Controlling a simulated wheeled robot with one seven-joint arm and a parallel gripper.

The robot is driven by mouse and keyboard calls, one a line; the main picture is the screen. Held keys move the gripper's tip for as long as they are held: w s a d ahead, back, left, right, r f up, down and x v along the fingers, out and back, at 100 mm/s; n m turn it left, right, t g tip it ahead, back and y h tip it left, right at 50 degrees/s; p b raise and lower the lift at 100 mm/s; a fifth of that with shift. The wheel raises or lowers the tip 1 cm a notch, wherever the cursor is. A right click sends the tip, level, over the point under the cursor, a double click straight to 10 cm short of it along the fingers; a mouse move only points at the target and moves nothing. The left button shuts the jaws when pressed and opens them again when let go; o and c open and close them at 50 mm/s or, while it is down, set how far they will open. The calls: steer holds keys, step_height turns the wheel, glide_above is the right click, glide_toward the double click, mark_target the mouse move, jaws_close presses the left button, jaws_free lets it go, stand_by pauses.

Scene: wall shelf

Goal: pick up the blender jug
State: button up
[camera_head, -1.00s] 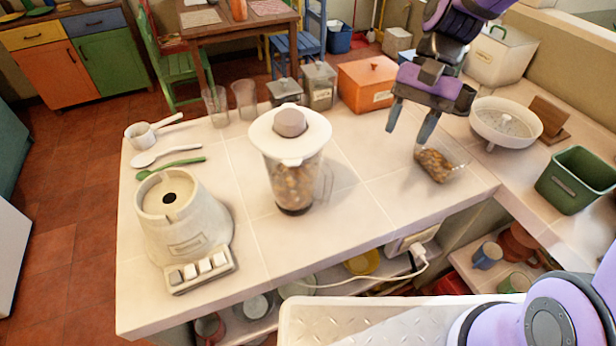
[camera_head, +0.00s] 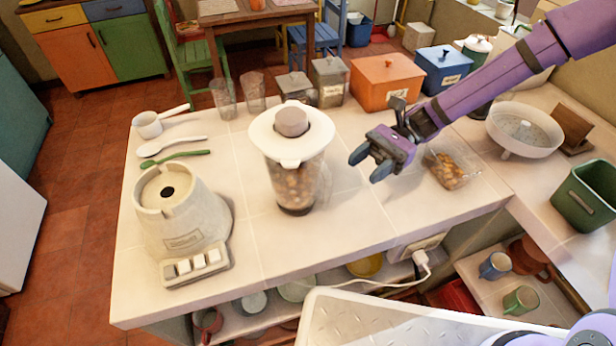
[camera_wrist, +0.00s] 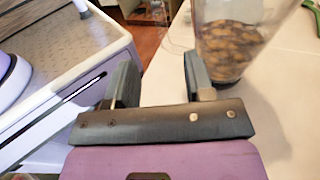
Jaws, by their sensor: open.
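The blender jug (camera_head: 294,180) stands upright on the tiled counter, clear with a white lid and a grey cap, and brown nut-like pieces inside. Its clear handle is on its right side. My gripper (camera_head: 366,166) is to the right of the jug, apart from it, with its fingers pointing left. The gripper is open and empty. In the wrist view the jug's lower part (camera_wrist: 228,45) shows beyond and right of the fingers (camera_wrist: 160,82). The jug's lid is out of that view.
The blender base (camera_head: 182,215) stands at the left. A clear container of nuts (camera_head: 452,167) lies right of my gripper. Clear glasses (camera_head: 222,98), lidded canisters (camera_head: 328,80) and an orange box (camera_head: 386,82) line the back. A white bowl (camera_head: 522,130) is at the right.

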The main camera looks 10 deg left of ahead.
mark_target(327, 197)
steer(key=shift+m+y, duration=0.3)
steer(key=shift+y, duration=0.2)
steer(key=shift+f+x, duration=0.15)
steer(key=shift+x, duration=1.65)
steer(key=shift+f+x, duration=0.15)
steer(key=shift+x, duration=1.65)
steer(key=shift+f+x, duration=0.15)
steer(key=shift+x, duration=1.65)
steer(key=shift+s+d, duration=0.1)
steer(key=shift+d, duration=0.05)
jaws_close()
